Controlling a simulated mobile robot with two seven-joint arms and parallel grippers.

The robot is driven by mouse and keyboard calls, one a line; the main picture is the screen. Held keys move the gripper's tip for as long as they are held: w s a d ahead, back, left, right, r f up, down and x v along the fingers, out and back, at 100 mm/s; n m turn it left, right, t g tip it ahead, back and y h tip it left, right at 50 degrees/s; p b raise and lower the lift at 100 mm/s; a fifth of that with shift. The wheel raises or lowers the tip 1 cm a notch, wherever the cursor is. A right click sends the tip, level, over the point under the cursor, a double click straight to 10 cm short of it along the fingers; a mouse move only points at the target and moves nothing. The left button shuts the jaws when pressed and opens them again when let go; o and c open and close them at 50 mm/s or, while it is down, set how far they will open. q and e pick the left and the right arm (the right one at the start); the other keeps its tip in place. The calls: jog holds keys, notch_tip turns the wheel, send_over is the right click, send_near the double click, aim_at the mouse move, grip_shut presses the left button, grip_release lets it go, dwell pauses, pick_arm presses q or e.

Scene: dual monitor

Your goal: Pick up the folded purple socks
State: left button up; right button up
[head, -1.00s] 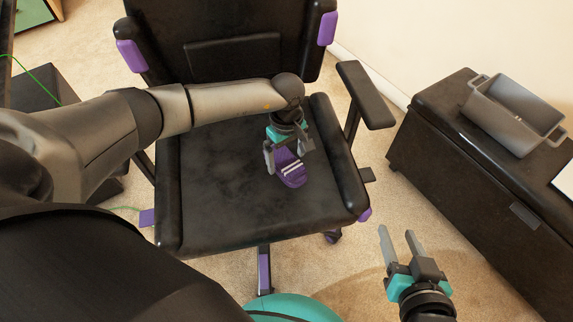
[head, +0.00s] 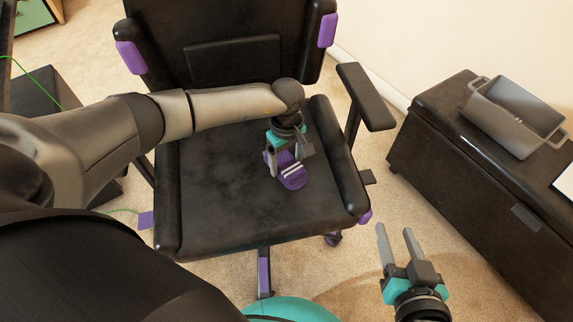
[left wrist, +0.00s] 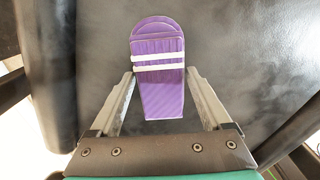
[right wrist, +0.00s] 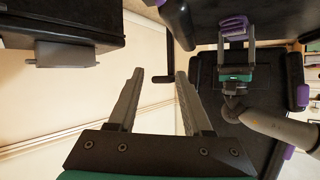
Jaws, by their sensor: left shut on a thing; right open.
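The folded purple socks (head: 293,181), with white stripes, lie on the black chair seat (head: 225,205), right of its middle. My left gripper (head: 288,166) points down over them and is shut on them, with one finger at each side. In the left wrist view the socks (left wrist: 160,98) sit between the finger ends of the left gripper (left wrist: 160,76). Whether they are clear of the seat I cannot tell. The socks (right wrist: 234,27) also show in the right wrist view. My right gripper (head: 395,229) is open and empty, low in front of the chair's right side.
A black storage bench (head: 470,165) at the right holds a grey bin (head: 512,115). Carpet (head: 385,180) lies free between chair and bench. A green cable (head: 40,82) runs at the left.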

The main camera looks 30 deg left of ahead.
pick_arm(q)
jog(key=shift+c, duration=1.3)
jog(key=shift+r, duration=0.2)
